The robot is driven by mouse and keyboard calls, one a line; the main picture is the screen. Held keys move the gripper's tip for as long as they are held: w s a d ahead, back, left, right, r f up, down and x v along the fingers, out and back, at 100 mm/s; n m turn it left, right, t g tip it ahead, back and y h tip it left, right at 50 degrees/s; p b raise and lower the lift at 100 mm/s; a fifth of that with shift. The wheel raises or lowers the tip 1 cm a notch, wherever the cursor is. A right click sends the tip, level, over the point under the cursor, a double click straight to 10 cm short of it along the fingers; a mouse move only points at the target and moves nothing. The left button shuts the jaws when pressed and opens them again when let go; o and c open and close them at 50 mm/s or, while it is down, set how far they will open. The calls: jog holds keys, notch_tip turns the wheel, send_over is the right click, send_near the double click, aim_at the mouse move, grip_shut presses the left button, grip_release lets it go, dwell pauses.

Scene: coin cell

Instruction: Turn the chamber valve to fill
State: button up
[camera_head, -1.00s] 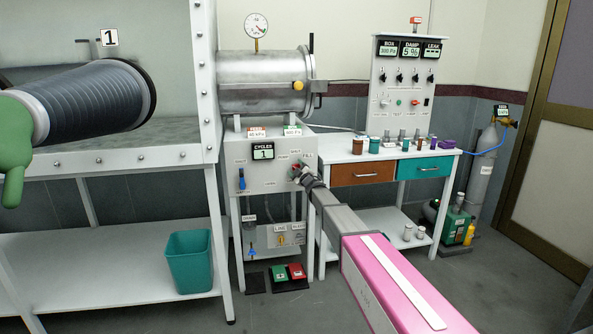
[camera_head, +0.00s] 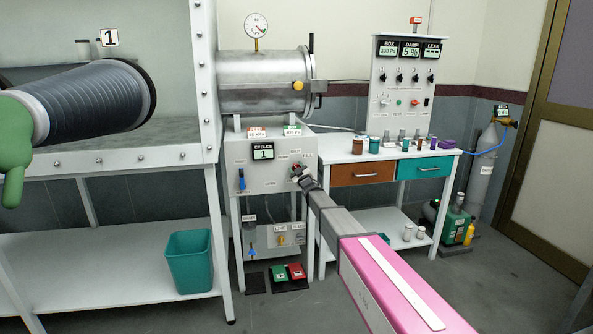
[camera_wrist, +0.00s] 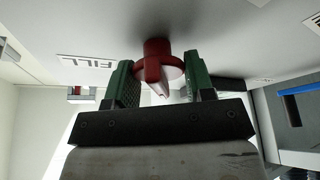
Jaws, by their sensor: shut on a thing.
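The chamber valve is a red knob (camera_wrist: 158,68) with a pale pointer on the white panel. In the wrist view it sits between the two green fingers of my gripper (camera_wrist: 160,82), which is shut on it. The FILL label (camera_wrist: 88,72) lies left of the knob in that view, and the pointer does not aim at it. In the head view my gripper (camera_head: 298,172) is at the right part of the white valve panel (camera_head: 262,181), below the steel chamber (camera_head: 262,80). There it mostly hides the knob.
A blue-handled valve (camera_head: 242,179) is on the panel's left side. A cycles display (camera_head: 263,151) reads 1. A bench with drawers (camera_head: 362,173) stands to the right, and a glovebox with a black sleeve (camera_head: 95,103) to the left. Green and red pedals (camera_head: 287,273) are on the floor.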

jog(key=m+t+h, duration=0.1)
jog(key=m, duration=0.1)
jog(key=m+h, duration=0.1)
jog(key=m, duration=0.2)
jog(key=shift+m+t, duration=0.3)
jog(key=shift+t, duration=0.1)
jog(key=m+h, duration=0.2)
jog(key=m, duration=0.1)
jog(key=m+t+h, duration=0.1)
jog(key=m+h, duration=0.1)
jog(key=m, duration=0.1)
jog(key=shift+m, duration=0.4)
jog(key=m+h, duration=0.1)
jog(key=m, duration=0.2)
jog(key=m+h, duration=0.2)
jog(key=m, duration=0.1)
jog(key=shift+d, duration=0.1)
jog(key=shift+d+f+m+g+h, duration=0.1)
jog(key=shift+m+g+h, duration=0.3)
jog(key=shift+m, duration=0.85)
jog(key=shift+m+g+h, duration=0.1)
jog(key=shift+m+h, duration=0.5)
jog(key=shift+m, duration=0.65)
jog(key=o, duration=0.9)
jog(key=v, duration=1)
jog(key=shift+s+f, duration=0.1)
jog(key=shift+s, duration=0.25)
